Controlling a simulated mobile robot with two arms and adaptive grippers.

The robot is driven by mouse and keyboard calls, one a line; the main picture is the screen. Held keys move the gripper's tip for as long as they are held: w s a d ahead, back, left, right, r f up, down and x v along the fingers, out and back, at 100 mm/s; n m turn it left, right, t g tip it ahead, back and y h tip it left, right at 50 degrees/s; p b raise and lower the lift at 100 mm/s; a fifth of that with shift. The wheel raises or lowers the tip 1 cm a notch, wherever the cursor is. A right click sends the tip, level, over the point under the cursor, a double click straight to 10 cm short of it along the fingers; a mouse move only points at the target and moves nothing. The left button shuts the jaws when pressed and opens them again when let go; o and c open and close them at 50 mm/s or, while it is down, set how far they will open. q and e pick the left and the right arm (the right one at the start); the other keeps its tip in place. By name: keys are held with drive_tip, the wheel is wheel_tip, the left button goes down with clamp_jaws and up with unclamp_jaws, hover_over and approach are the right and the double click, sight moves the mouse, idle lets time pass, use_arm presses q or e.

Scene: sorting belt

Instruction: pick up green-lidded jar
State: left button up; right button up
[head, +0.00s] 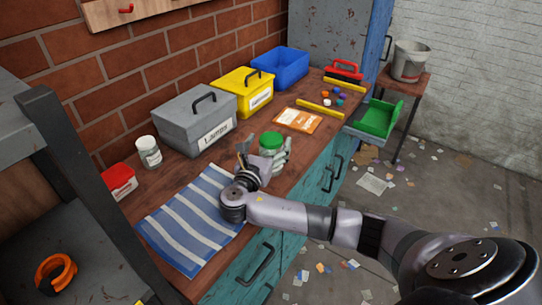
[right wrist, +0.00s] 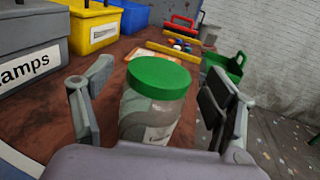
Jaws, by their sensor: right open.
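The green-lidded jar (head: 271,143) stands upright on the wooden bench, just beyond my right gripper in the head view. In the right wrist view the jar (right wrist: 154,100) is clear with a green lid and a pale label, and sits between the two open fingers. My right gripper (head: 264,160) is open, with a gap visible on both sides of the jar in the wrist view (right wrist: 156,105). The jar's lower part is hidden by the gripper. My left gripper is not in view.
A white-lidded jar (head: 148,152) stands left. A striped cloth (head: 193,222) lies in front.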

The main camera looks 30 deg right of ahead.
drive_tip(key=shift+x, duration=1.2)
drive_tip(key=c, duration=1.7)
drive_tip(key=shift+c, duration=0.5)
drive_tip(key=shift+r, duration=0.1)
